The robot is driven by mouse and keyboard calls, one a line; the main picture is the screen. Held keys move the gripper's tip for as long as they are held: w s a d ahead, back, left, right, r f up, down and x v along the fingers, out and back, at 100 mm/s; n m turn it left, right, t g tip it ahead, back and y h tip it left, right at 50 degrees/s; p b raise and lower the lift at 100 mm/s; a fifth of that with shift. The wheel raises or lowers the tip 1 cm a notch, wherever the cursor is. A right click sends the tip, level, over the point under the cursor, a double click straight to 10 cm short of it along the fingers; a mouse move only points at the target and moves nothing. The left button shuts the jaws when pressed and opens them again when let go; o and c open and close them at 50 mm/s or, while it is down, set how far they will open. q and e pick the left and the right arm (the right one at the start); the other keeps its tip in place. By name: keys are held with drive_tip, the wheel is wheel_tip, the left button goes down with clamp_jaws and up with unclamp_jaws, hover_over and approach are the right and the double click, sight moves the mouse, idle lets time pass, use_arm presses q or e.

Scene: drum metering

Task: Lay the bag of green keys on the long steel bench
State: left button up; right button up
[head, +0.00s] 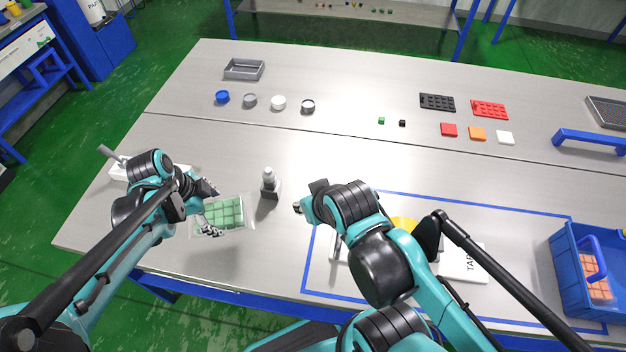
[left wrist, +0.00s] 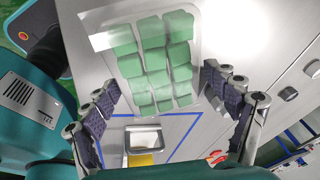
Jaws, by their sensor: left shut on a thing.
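The bag of green keys (head: 232,212) is a clear pouch with rows of green keycaps, over the left front part of the long steel bench (head: 335,150). My left gripper (head: 209,209) is shut on the bag's left part. In the left wrist view, the bag (left wrist: 155,55) stretches out from between the fingers of the left gripper (left wrist: 160,88). I cannot tell whether the bag touches the bench top. My right gripper (head: 301,207) is over the bench near the blue outline, right of the bag; its fingers are too hidden to judge.
A grey bottle-like device (head: 269,185) stands just right of the bag. A white device (head: 120,172) is behind my left arm. A blue crate (head: 566,275) holding a bag of orange keys stands at the right. Small caps, keypads and tiles lie farther back; the bench middle is mostly clear.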

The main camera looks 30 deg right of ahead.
sight(229, 209)
use_arm(q)
drive_tip(key=d+m, duration=0.1)
drive_tip(key=m, duration=0.1)
drive_tip(key=d+m+g, duration=0.1)
drive_tip(key=d+m, duration=0.1)
drive_tip(key=shift+r, duration=0.2)
drive_tip(key=shift+s+r, duration=0.1)
drive_tip(key=shift+s, duration=0.05)
wheel_tip(229, 209, down, 10)
drive_tip(key=b, duration=0.4)
drive_tip(key=o, duration=1.1)
drive_tip(key=shift+f, duration=0.2)
